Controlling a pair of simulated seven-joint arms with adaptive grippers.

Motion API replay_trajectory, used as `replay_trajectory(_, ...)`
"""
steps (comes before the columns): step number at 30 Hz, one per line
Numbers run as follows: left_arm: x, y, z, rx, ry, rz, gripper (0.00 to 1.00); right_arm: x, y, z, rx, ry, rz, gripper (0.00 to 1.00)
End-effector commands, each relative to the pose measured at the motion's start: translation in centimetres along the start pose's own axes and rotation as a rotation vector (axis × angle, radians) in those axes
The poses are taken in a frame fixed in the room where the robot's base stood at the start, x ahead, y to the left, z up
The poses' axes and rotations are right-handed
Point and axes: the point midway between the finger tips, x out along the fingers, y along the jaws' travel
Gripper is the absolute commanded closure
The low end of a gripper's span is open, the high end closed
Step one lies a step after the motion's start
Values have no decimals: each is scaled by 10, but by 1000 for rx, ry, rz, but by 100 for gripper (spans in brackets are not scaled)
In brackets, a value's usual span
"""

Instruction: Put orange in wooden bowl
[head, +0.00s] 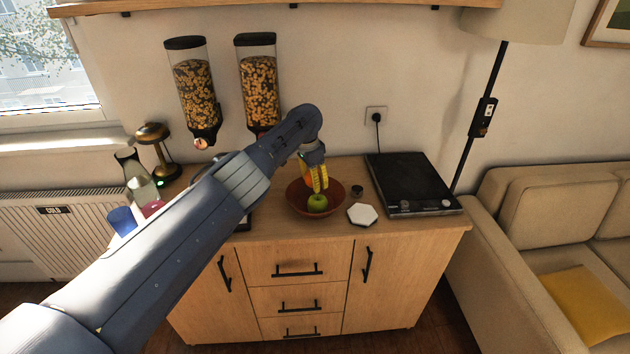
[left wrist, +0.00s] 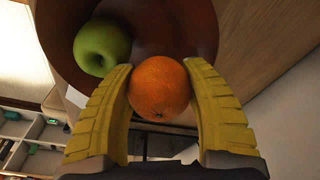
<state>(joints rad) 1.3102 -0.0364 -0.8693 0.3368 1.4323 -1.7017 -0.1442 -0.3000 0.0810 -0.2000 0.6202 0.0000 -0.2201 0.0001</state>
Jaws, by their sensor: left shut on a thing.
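My left gripper (head: 319,187), with yellow ridged fingers, is over the reddish-brown wooden bowl (head: 335,203) on the cabinet top. In the left wrist view its fingers are shut on the orange (left wrist: 160,88), one on each side. A little of the orange (head: 308,181) shows beside the fingers in the head view. A green apple (head: 317,203) lies in the bowl and also shows in the left wrist view (left wrist: 102,46). The orange is over or within the bowl; I cannot tell whether it touches it. My right gripper is not in view.
A black hotplate (head: 410,185) stands right of the bowl, with a white hexagonal coaster (head: 362,214) and a small dark round item (head: 357,191) between. Two cereal dispensers (head: 192,85) hang behind. A glass carafe (head: 137,178), blue cup (head: 122,220) and brass lamp (head: 153,140) stand left.

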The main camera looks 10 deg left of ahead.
Motion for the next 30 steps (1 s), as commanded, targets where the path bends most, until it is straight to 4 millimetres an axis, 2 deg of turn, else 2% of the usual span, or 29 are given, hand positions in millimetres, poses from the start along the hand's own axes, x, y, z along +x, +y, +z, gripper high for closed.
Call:
replay_trajectory(10,1,-1,1,-1,0,-1,86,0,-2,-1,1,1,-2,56)
replay_trajectory(11,1,-1,1,-1,0,-1,51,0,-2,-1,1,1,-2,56)
replay_trajectory(18,2,0,2,-1,0,1,23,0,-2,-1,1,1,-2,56)
replay_trajectory(30,2,0,1,-1,-1,1,22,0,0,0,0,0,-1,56)
